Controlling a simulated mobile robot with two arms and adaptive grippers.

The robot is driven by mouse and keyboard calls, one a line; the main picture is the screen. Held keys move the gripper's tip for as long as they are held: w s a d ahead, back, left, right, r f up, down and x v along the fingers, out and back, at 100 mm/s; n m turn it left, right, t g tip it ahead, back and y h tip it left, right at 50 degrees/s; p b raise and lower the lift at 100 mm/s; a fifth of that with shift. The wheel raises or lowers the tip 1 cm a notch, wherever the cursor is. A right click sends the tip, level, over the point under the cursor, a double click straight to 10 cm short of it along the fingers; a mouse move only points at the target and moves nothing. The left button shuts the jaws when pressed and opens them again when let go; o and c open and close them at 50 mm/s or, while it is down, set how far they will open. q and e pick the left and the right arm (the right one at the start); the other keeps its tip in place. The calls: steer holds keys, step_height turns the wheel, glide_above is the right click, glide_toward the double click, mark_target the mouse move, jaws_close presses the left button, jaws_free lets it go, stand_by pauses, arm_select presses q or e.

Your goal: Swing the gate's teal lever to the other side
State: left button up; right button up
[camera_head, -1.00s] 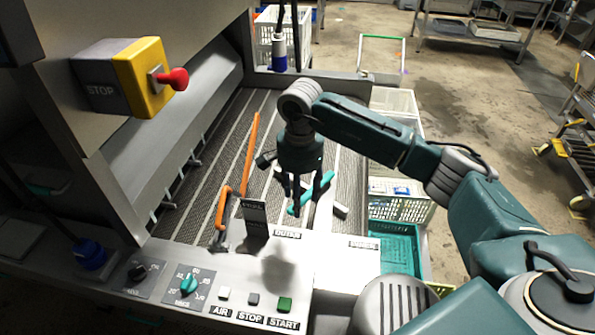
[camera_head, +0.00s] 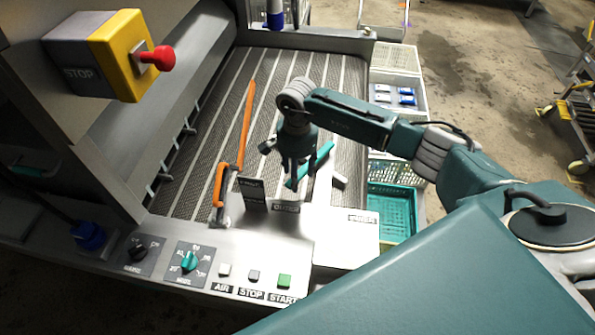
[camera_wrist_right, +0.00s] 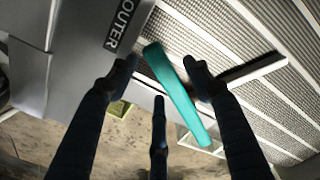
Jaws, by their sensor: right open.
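The teal lever (camera_head: 318,163) lies slanted over the belt, just behind the grey front panel and beside a small dark upright plate (camera_head: 252,190). My right gripper (camera_head: 296,180) points down at the lever, its fingers overlapping the lever's near part in the head view. In the right wrist view the lever (camera_wrist_right: 178,95) runs between the spread fingers of the open gripper (camera_wrist_right: 160,68), closer to the right-hand finger. I cannot tell whether any finger touches it. A plate marked "OUTER" (camera_wrist_right: 122,25) is beside the lever. My left gripper is not in view.
An orange bar and handle (camera_head: 240,135) stand left of the lever. The front panel has a teal knob (camera_head: 190,262) and a green START button (camera_head: 284,281). A red-knobbed STOP box (camera_head: 110,55) juts out upper left. A teal crate (camera_head: 395,213) and pale crates are at right.

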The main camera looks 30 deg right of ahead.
steer(key=shift+f, duration=0.45)
steer(key=shift+c, duration=0.3)
jaws_close()
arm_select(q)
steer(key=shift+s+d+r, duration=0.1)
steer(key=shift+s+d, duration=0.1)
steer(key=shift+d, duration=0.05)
